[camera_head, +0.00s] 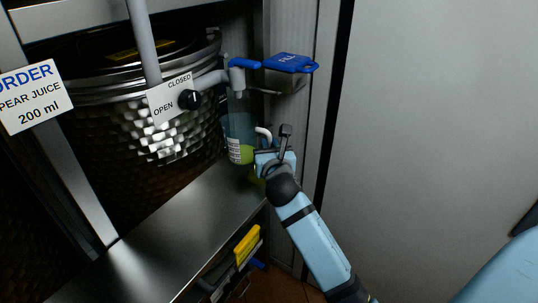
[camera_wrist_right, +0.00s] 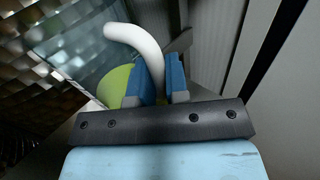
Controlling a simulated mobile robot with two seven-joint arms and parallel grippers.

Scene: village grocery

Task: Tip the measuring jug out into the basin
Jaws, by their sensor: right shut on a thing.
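The measuring jug (camera_head: 238,132) is clear, with a white scale label and yellow-green liquid low inside. It appears upright under the spout, above the metal shelf; I cannot tell whether it touches the shelf. My right gripper (camera_head: 268,156) is at its right side, shut on the white curved handle. In the right wrist view the handle (camera_wrist_right: 136,40) runs down between the blue fingertips (camera_wrist_right: 160,84), with the green liquid (camera_wrist_right: 115,84) behind. The basin cannot be made out. My left gripper is not in view.
A hammered metal drum (camera_head: 150,135) has a black knob (camera_head: 189,99) by an OPEN/CLOSED plate. A spout with a blue lever (camera_head: 244,63) hangs over the jug. An order card (camera_head: 34,95) reads pear juice, 200 ml. A metal shelf (camera_head: 165,235) runs below; a pale panel (camera_head: 430,120) stands right.

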